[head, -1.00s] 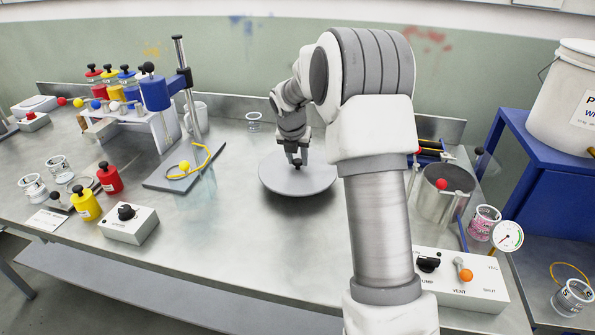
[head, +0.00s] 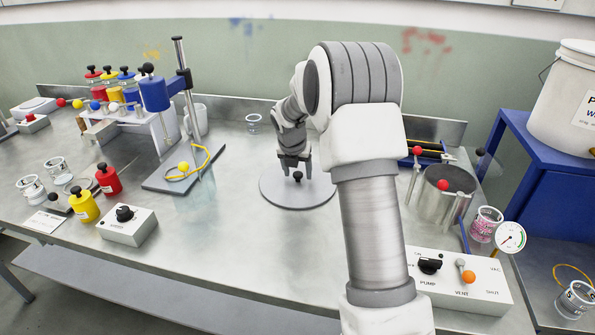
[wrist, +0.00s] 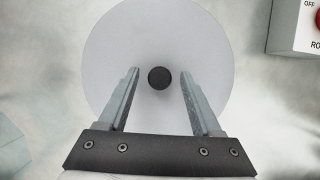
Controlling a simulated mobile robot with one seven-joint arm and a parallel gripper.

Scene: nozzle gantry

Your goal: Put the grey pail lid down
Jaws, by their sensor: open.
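The grey pail lid (head: 297,196) is a flat round disc with a small black knob (head: 298,176) at its centre. It lies on the metal bench in the middle of the head view. My gripper (head: 296,171) is open above the lid, its two fingers on either side of the knob and apart from it. In the wrist view the lid (wrist: 155,35) fills the middle. The knob (wrist: 159,78) sits between the fingertips (wrist: 159,72) with clear gaps on both sides.
A blue-and-grey stand (head: 157,94) is to the left on the bench. A metal pot (head: 447,200) and a control box (head: 460,280) are to the right. A white pail (head: 566,105) stands on a blue cabinet (head: 545,162). The bench in front of the lid is clear.

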